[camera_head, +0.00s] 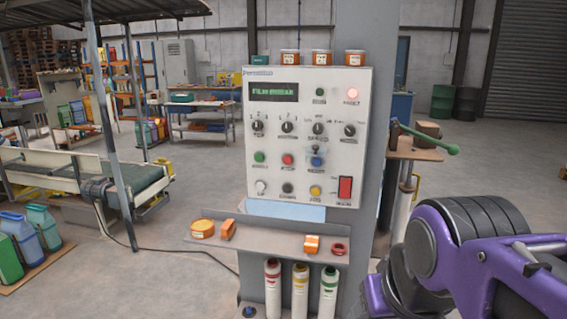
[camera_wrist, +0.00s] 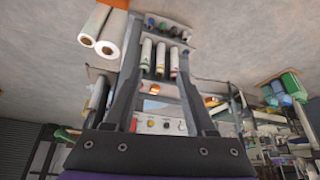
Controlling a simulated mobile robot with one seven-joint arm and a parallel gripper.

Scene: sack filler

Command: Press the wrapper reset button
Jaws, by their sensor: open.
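The white control panel (camera_head: 305,185) stands upright on a grey column in the head view. Its blue button (camera_head: 316,161), with a label below that seems to read reset, sits in the row of green and red buttons, at the right. A small dark part (camera_head: 315,150) sits just above the blue button; I cannot tell if it is a raised cover. The green display (camera_head: 274,91) shows text starting with FILM, and a red lamp (camera_head: 352,94) glows. My gripper (camera_wrist: 160,80) is open and empty in the wrist view, apart from the panel, which shows partly between the fingers (camera_wrist: 158,125).
A shelf (camera_head: 270,240) below the panel carries orange tape rolls and small items. Orange tubs (camera_head: 322,57) stand on top of the panel. A green-handled lever (camera_head: 430,139) juts out at the right.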

